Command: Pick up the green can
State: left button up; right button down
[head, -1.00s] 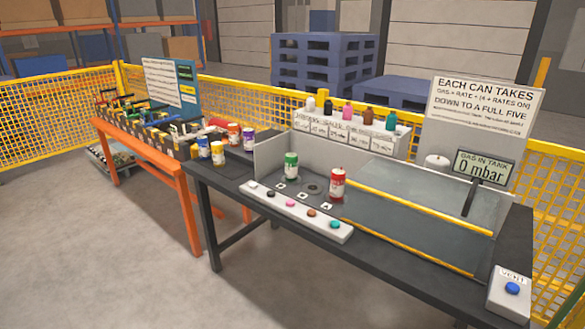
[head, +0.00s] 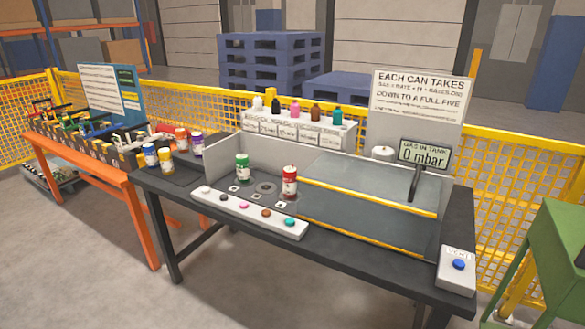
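The green can (head: 243,168) stands upright on the dark table (head: 386,285), near the left end of the low grey-walled area. It has a white label and stands behind the strip of coloured buttons (head: 248,211). A red can (head: 289,182) stands to its right, apart from it. Neither of my grippers shows in the head view.
Blue, yellow, orange and purple cans (head: 167,161) stand on the table's left end. Yellow rails (head: 370,198) cross the right half. A display (head: 425,155) reads 0 mbar. A green table (head: 560,255) stands far right.

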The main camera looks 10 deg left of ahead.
aim_at(243, 160)
jog(key=i+j+z, duration=0.1)
jog(key=j+z, duration=0.2)
jog(key=z, duration=0.2)
jog(key=i+j+z, duration=0.1)
jog(key=j+z, duration=0.85)
jog(key=j, duration=0.3)
jog(key=k+j+z, duration=0.15)
jog(key=j, duration=0.3)
jog(key=j+z, duration=0.1)
jog(key=j, duration=0.35)
jog(key=k+j, duration=0.1)
jog(key=j, duration=0.75)
jog(key=k+j, duration=0.15)
jog(key=j, duration=0.25)
jog(key=k+j+z, duration=0.1)
jog(key=j, duration=0.35)
jog(key=k+j, duration=0.1)
jog(key=j, duration=0.3)
jog(key=k+j, duration=0.1)
jog(key=j, duration=0.35)
